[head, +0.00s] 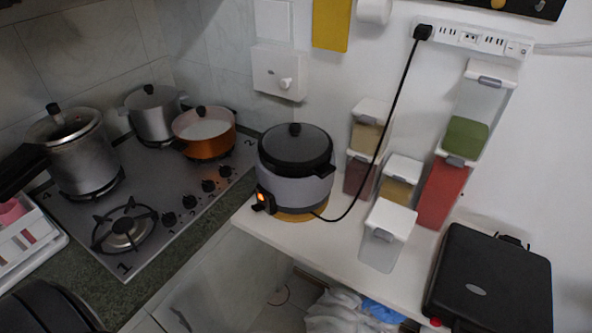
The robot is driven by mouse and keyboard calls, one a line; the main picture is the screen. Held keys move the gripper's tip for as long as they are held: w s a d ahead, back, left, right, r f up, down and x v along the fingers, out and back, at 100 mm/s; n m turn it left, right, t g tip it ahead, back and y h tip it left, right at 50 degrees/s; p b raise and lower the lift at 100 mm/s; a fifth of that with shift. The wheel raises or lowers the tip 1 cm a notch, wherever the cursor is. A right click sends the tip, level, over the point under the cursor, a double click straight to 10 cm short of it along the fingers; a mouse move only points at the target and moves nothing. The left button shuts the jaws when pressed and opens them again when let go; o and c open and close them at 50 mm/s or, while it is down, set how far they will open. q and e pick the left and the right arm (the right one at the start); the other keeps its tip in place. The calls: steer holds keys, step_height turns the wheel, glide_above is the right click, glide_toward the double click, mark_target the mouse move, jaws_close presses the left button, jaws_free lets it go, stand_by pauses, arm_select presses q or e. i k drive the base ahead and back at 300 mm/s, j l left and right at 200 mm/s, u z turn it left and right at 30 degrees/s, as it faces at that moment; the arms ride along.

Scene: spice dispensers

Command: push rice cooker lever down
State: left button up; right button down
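The rice cooker (298,190) has a grey body and a black lid with a knob. It stands upright on a round wooden mat near the left end of the white counter, with its lid on. A small black control (268,203), which looks like the lever, sits low on its front left, beside a lit orange light. The lever is too small to tell clearly whether it is up or down. Neither of my grippers can be made out in the head view, so their place relative to the cooker does not show.
A gas stove (165,185) with several pots stands left of the cooker. A black power cord (386,130) runs from the cooker up to a wall power strip (470,38). Spice dispensers (388,235) stand to the right, then a black appliance (490,285).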

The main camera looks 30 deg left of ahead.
mark_target(258, 206)
steer(key=u, duration=1.2)
